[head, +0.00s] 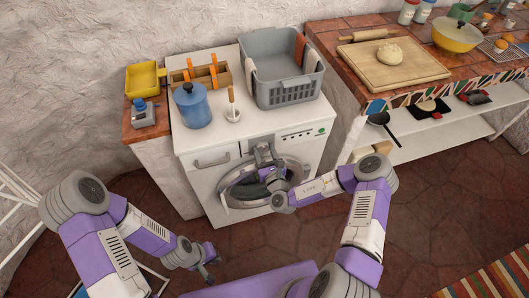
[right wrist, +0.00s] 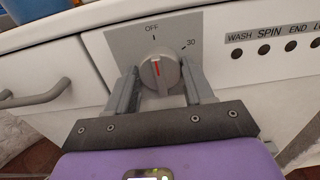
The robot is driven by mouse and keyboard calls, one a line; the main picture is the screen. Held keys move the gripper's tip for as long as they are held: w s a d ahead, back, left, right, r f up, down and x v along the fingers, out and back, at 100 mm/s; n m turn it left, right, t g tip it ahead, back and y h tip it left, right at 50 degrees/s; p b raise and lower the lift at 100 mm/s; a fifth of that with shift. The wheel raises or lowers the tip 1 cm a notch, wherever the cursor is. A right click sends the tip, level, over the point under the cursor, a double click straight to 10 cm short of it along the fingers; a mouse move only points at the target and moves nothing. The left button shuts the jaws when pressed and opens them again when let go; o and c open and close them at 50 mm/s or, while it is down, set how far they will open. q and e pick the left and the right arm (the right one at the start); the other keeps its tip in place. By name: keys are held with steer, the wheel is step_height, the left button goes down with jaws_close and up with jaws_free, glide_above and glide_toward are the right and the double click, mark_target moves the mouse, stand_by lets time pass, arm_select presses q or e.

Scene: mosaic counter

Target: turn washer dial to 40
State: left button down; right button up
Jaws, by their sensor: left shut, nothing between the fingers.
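The washer dial (right wrist: 158,70) is a round grey knob with a red mark, on a grey plate in the right wrist view. The mark points up, about at OFF; 30 is printed to its upper right, and no 40 shows. My right gripper (right wrist: 160,72) is open, its fingers on either side of the dial with what look like small gaps. In the head view my right gripper (head: 264,153) is at the front of the white washer (head: 205,182) and hides the dial.
A grey basket (head: 283,92), a blue canister (head: 192,108) and a wooden caddy (head: 205,78) stand on the washer top. A drawer handle (right wrist: 35,97) juts out left of the dial. A tiled counter (head: 420,85) stands to the right. The floor in front is clear.

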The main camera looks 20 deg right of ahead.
steer(key=c, duration=0.3)
steer(key=shift+r+m+p, duration=0.1)
steer(key=shift+m+p, duration=0.4)
steer(key=shift+p, duration=0.25)
steer(key=m+p, duration=0.4)
steer(key=p, duration=0.1)
steer(key=shift+m+p, duration=0.3)
steer(key=shift+m, duration=0.1)
steer(key=m+p, duration=0.2)
steer(key=m, duration=0.1)
steer(key=shift+m, duration=0.3)
steer(key=m+p, duration=0.1)
steer(key=m, duration=0.2)
steer(key=shift+m+p, duration=0.3)
steer(key=m, duration=0.3)
steer(key=shift+m+p, duration=0.3)
steer(key=shift+p, duration=0.1)
steer(key=m, duration=0.3)
steer(key=shift+m, duration=2.1)
